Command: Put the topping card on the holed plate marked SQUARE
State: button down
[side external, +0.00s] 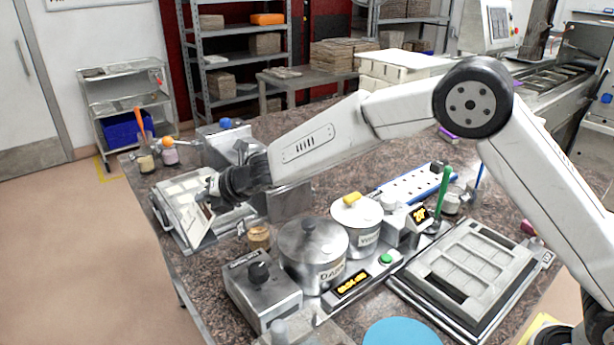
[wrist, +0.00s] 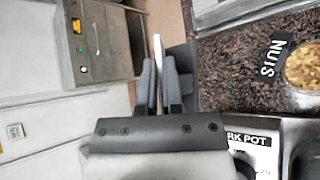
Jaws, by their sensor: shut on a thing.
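My gripper (side external: 212,190) is over the left end of the bench, shut on a thin pale card (side external: 202,222) that hangs tilted below the fingers. In the wrist view the card (wrist: 158,52) shows nearly edge-on between the two dark fingers (wrist: 160,85). Below and behind it lies a pale plate in a metal frame (side external: 178,192), partly hidden by my gripper and the card. I cannot tell whether they touch. Another framed plate with rectangular openings (side external: 478,262) lies at the right of the bench. I cannot read a SQUARE marking on either plate.
Two lidded metal pots (side external: 314,255) (side external: 357,220) stand mid-bench beside a control box with a black knob (side external: 262,285). A small jar (side external: 259,237) stands close to the left plate; a NUTS label (wrist: 272,57) shows in the wrist view. A blue disc (side external: 402,332) lies in front.

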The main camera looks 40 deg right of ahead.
jog(key=shift+r, duration=2.85)
jog(key=w+d+m+t+h, duration=0.1)
jog(key=w+d+m+h, duration=0.1)
jog(key=d, duration=1.4)
jog(key=w+d+m+h, duration=0.1)
jog(key=d+m+h, duration=0.1)
jog(key=d, duration=1.5)
jog(key=s+d+m+h, duration=0.1)
jog(key=s+d, duration=0.3)
jog(key=d, duration=0.6)
jog(key=s+d+m+h, duration=0.2)
jog(key=s+d, duration=0.2)
jog(key=d, duration=0.6)
jog(key=s+d+m+h, duration=0.1)
jog(key=s+d, duration=0.3)
jog(key=d, duration=0.6)
jog(key=shift+a+f, duration=0.1)
jog(key=shift+f, duration=2.45)
notch_tip(320, 180, down, 6)
